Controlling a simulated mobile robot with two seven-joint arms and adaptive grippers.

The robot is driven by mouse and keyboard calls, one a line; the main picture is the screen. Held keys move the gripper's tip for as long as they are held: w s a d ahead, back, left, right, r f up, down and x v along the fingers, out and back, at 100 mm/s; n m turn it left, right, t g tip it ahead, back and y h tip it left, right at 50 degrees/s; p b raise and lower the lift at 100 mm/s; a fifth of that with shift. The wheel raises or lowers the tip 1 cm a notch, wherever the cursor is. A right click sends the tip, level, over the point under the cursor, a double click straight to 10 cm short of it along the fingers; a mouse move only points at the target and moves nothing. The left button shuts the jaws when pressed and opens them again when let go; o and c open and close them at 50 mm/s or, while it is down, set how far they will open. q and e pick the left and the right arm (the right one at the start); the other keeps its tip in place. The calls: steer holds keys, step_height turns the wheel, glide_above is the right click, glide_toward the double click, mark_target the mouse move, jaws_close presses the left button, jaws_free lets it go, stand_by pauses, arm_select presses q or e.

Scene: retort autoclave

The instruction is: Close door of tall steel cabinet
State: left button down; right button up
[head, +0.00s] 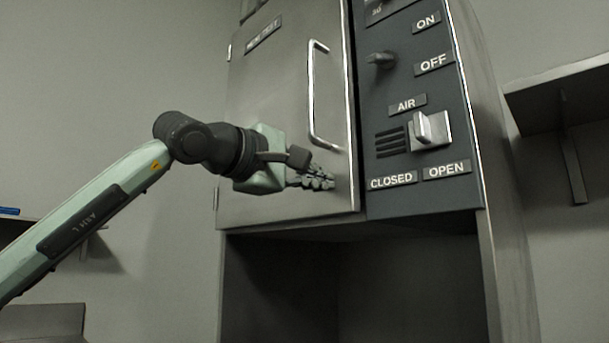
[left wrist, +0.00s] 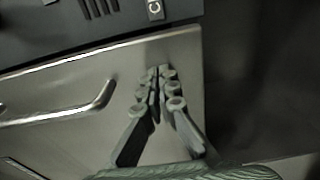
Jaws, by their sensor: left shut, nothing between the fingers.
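The tall steel cabinet has a grey metal door (head: 270,110) with a vertical bar handle (head: 312,95) near its right edge. The door lies almost flush with the dark control panel, with a thin dark gap along its right edge. My left gripper (head: 328,180) is shut and empty in front of the door's lower right part, below the handle. In the left wrist view the shut fingers (left wrist: 158,78) are over the door (left wrist: 85,75), beside the handle (left wrist: 100,98); I cannot tell whether they touch it. My right gripper is not in view.
The control panel (head: 385,85) right of the door carries a knob (head: 381,60), a lever switch (head: 423,127) and labels. An open dark recess (head: 350,285) lies below the door. A shelf (head: 560,95) is on the right wall.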

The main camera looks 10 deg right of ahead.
arm_select(q)
steer(key=shift+w+d+r+n+t+y, duration=0.2)
steer(key=shift+w+d+n+t+y, duration=0.15)
steer(key=shift+d, duration=0.2)
steer(key=shift+w+d+r+n+t+y, duration=0.25)
steer(key=shift+w+d+t, duration=0.1)
steer(key=shift+d+t, duration=0.15)
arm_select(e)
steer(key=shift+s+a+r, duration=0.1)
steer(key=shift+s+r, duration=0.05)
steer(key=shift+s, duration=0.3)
